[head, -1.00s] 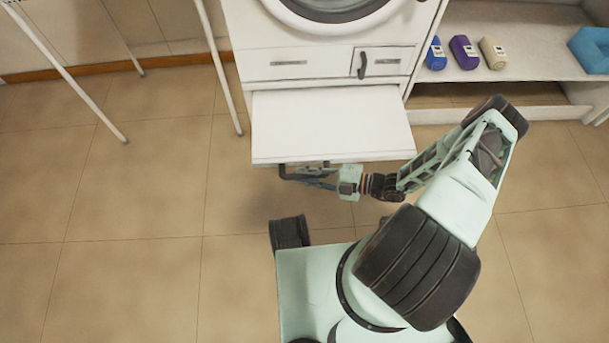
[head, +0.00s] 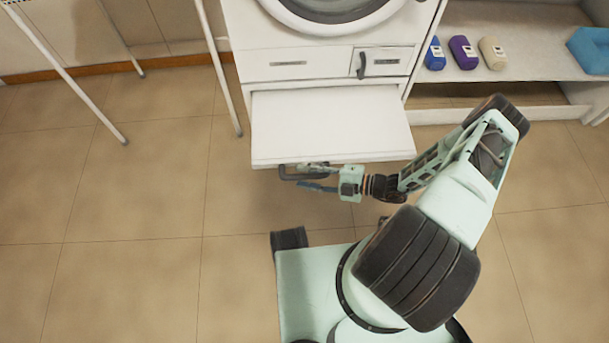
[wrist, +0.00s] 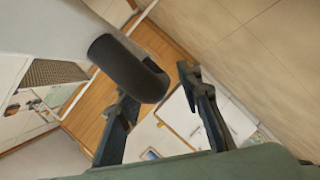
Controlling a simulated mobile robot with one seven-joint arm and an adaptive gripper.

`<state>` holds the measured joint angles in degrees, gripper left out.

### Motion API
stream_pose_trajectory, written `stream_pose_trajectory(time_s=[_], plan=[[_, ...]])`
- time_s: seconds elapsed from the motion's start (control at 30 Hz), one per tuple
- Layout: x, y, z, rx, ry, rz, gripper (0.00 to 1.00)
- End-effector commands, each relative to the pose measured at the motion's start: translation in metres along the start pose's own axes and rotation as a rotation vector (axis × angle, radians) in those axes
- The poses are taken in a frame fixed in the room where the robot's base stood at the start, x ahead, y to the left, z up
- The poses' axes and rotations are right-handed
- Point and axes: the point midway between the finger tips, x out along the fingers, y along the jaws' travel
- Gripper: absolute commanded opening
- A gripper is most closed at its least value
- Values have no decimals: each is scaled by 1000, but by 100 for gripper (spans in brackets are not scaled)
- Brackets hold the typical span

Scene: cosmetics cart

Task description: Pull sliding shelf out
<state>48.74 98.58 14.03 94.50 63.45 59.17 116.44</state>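The white sliding shelf (head: 330,115) sticks out toward me from under the washing machine, below the drawer row. Its dark handle (head: 288,177) hangs at the left of the front edge. My gripper (head: 306,176) is at the handle, just in front of and below the shelf edge. In the wrist view the handle (wrist: 125,65) is a thick dark bar near the left finger. My gripper's fingers (wrist: 162,98) are spread apart there, with the handle's end reaching toward the gap. I cannot tell whether a finger touches it.
A white washing machine cabinet (head: 250,35) stands above the shelf, with a small dark-handled drawer (head: 385,62). White rack legs (head: 220,70) stand at left. Tiled floor at left is clear.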

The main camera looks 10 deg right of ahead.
Motion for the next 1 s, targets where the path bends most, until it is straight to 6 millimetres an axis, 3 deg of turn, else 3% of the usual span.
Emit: stream_pose_trajectory(time_s=[0.5, 0.7, 1.0], plan=[[-98, 0, 1, 0, -4, -1, 33], [-114, 0, 0, 0, -2, 0, 33], [-116, 0, 0, 0, -1, 0, 33]])
